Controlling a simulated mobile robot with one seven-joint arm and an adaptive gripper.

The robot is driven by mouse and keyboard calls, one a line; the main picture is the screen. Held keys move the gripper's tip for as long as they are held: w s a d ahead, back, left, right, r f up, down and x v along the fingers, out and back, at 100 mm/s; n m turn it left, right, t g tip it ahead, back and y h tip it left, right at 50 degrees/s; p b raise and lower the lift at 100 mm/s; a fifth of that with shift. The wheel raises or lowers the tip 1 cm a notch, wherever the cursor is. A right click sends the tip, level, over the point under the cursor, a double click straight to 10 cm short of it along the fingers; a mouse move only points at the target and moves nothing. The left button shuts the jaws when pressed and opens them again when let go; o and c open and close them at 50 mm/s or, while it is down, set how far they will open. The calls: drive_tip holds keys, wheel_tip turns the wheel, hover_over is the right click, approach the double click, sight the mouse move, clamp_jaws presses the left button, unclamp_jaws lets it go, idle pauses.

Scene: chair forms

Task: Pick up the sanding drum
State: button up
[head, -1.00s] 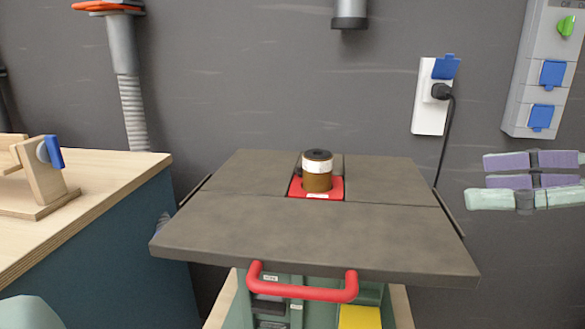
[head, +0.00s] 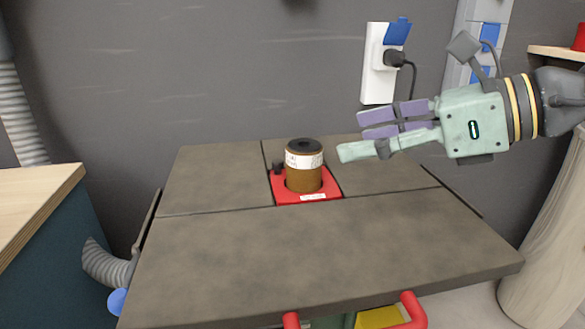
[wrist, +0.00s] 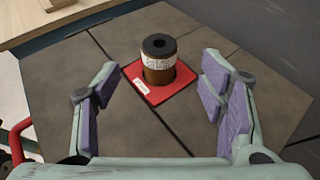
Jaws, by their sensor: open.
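The sanding drum (head: 304,168) is a brown upright cylinder with a white printed band and a black top with a hole. It stands on a red square plate (head: 330,194) set in the grey table top. My gripper (head: 362,138) is open and empty, to the right of the drum and apart from it, pointing left in the head view. In the wrist view the drum (wrist: 158,58) is ahead of my gripper (wrist: 160,95), in the gap between the purple-padded fingers and beyond their tips. The drum's lower edge is close to the red plate.
A wooden bench (head: 40,200) stands at left. A wall socket with a plug (head: 378,75) is behind.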

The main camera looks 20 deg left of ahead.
sight(311, 145)
drive_tip(key=p+x, duration=0.1)
drive_tip(key=x, duration=0.8)
drive_tip(key=shift+r, duration=0.15)
drive_tip(key=shift+c, duration=0.3)
drive_tip(key=c, duration=1.3)
